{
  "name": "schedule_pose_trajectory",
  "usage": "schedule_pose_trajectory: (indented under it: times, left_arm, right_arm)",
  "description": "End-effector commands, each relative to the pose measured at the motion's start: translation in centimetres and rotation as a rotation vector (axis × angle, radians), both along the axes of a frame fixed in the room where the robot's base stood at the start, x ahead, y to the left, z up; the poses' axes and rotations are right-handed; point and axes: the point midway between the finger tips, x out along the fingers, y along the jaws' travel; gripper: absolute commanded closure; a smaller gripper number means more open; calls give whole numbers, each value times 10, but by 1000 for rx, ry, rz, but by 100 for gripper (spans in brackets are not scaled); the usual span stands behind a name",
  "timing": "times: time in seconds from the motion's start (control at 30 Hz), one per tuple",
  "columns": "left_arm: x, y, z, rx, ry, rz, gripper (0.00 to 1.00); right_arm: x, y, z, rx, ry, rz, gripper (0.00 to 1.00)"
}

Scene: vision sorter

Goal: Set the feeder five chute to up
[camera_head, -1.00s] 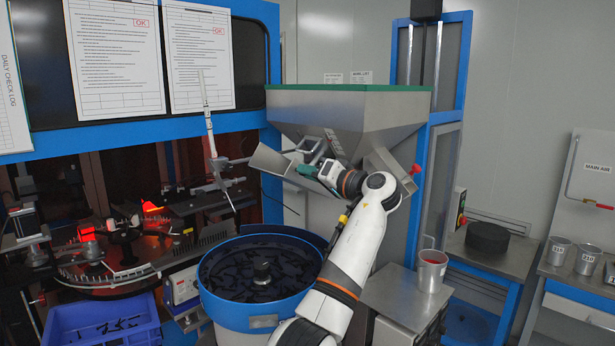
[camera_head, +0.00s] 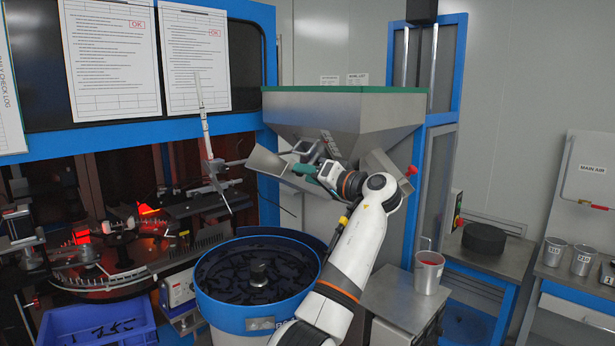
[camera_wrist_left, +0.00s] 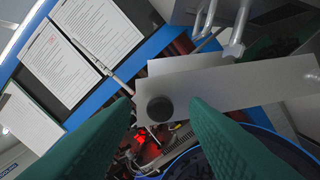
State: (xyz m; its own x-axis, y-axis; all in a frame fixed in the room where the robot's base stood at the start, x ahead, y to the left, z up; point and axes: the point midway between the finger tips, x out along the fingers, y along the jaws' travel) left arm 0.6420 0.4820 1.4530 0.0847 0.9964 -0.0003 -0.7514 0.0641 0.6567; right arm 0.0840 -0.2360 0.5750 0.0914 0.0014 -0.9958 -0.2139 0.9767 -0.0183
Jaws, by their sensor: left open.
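The hopper (camera_head: 345,108) is a grey metal funnel with a green rim. A slanted metal chute (camera_head: 266,162) sticks out of its lower left side, above the bowl. In the left wrist view the chute plate (camera_wrist_left: 245,88) is a flat grey sheet beyond my fingers. A dark round knob or disc (camera_wrist_left: 160,109) shows on or in front of it, between my fingertips. My left gripper (camera_head: 301,168) has green fingers and is near the chute's right end. In the wrist view the left gripper (camera_wrist_left: 160,102) is open; contact cannot be told. My right gripper is out of view.
A blue feeder bowl (camera_head: 225,318) with dark parts stands below the chute. A thin grey rod (camera_head: 205,125) stands left of the chute. A red knob (camera_head: 411,171) is at the hopper's right. A cup (camera_head: 429,273) stands on a metal cabinet (camera_head: 395,295).

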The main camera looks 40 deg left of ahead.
Motion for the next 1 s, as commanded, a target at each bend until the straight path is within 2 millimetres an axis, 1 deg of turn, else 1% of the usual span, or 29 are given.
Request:
schedule_pose_trajectory:
  times: [0.03, 0.17, 0.2, 0.4, 0.5, 0.6, 0.7, 1.0]
  left_arm:
    - [0, -8, -4, 0, -2, -3, 59]
    - [-2, -35, -6, 0, -3, -6, 59]
    - [-3, -44, -7, 0, -4, -6, 59]
    - [-6, -84, -5, 0, -3, -4, 59]
    - [-8, -99, -3, 1, -2, -5, 59]
    - [-9, -107, -2, 1, -1, -2, 59]
    - [-9, -111, -1, 1, -1, -1, 59]
    - [-9, -112, 0, 1, -1, -1, 59]
  right_arm:
    - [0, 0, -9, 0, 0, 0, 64]
    - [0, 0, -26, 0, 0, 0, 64]
    - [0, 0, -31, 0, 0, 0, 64]
    - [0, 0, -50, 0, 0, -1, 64]
    - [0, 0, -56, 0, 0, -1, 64]
    - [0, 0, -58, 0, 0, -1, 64]
    - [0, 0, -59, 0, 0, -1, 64]
    - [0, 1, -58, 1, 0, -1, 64]
